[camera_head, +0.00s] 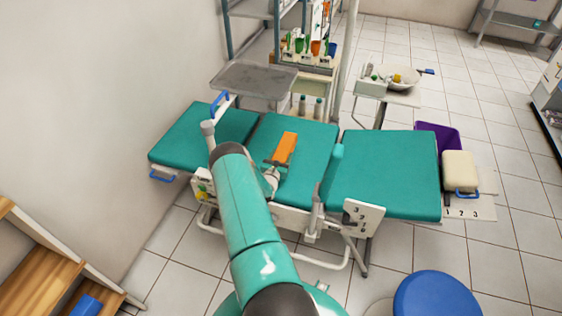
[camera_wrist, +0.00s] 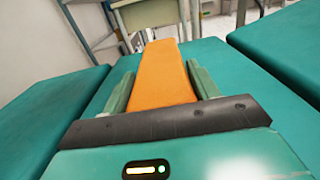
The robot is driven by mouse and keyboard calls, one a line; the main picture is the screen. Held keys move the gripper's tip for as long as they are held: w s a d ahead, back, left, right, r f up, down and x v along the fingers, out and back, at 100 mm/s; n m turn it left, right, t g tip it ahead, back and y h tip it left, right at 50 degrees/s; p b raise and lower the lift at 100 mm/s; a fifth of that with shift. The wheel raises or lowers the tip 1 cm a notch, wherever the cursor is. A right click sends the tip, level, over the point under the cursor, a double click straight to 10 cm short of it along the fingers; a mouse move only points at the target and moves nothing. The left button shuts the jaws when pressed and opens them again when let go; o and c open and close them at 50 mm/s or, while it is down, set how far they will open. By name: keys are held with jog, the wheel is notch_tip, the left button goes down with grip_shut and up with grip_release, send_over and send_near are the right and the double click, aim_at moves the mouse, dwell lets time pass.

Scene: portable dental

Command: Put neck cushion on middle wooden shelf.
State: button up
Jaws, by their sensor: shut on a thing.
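The orange neck cushion (camera_head: 286,147) is over the middle section of the teal dental chair. In the wrist view the cushion (camera_wrist: 158,68) lies lengthwise between my two green fingers. My gripper (camera_wrist: 160,84) is shut on it, with a finger along each side. My gripper (camera_head: 277,163) is small and partly hidden by my arm in the head view. I cannot tell whether the cushion touches the chair. A wooden shelf unit (camera_head: 36,268) with stepped boards stands at the lower left, cut off by the picture edge. A blue object (camera_head: 86,305) is on its lower board.
The teal chair (camera_head: 384,172) spreads across the middle, with a blue handle (camera_head: 219,103) at its left. A grey tray (camera_head: 254,78) stands behind it. A blue round stool (camera_head: 437,296) is at the lower right. Bare tiled floor (camera_head: 178,258) lies between chair and wooden shelves.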

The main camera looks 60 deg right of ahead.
jog(key=shift+f, duration=1.4)
jog(key=shift+f, duration=0.1)
jog(key=o, duration=1)
jog(key=shift+o, duration=0.2)
